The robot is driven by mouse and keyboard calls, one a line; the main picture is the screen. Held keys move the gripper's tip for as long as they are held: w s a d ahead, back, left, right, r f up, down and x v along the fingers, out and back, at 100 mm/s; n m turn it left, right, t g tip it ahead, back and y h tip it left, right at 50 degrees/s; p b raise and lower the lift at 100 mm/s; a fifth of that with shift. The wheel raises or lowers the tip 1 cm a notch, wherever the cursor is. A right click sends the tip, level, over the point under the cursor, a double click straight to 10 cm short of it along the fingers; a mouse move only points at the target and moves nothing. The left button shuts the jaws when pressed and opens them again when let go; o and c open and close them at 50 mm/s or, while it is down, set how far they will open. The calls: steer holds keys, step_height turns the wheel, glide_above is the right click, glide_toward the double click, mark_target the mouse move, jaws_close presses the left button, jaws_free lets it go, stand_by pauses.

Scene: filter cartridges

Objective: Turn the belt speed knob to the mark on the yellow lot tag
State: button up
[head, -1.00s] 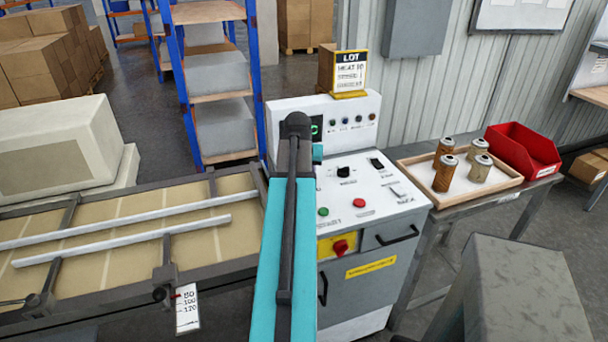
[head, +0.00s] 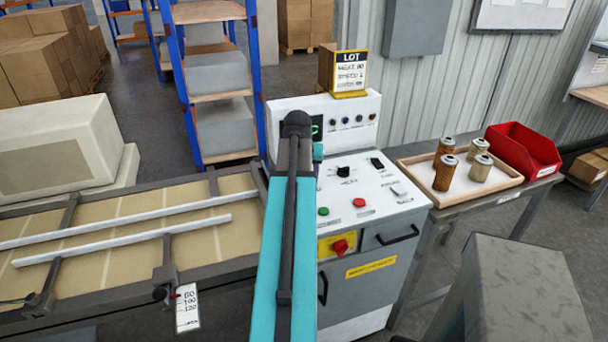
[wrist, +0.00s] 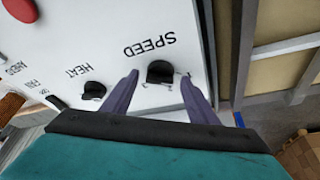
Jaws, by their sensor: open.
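The black speed knob (wrist: 161,71) sits on the white panel by the printed word SPEED in the wrist view. My gripper (wrist: 160,76) is open, with one finger on each side of this knob. I cannot tell whether either finger touches it. A short mark shows beside the knob; its exact setting is unclear. In the head view my arm hides the speed knob and my gripper. The yellow-framed lot tag (head: 350,73) stands on top of the control console (head: 345,218). It has LOT, heat and speed lines, but the speed value is too blurred to read surely.
The black heat knob (wrist: 93,90) is close beside my gripper's left finger. A red button (head: 359,203), a green button (head: 323,211) and a red knob on yellow (head: 340,246) are on the console. A tray of cartridges (head: 505,184) and a red bin (head: 523,150) stand right.

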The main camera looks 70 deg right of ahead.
steer(key=w+b+v, duration=0.1)
steer(key=b+v, duration=0.1)
steer(key=v, duration=1.1)
steer(key=shift+s+r, duration=0.25)
steer(key=shift+s, duration=0.25)
stand_by(0.4)
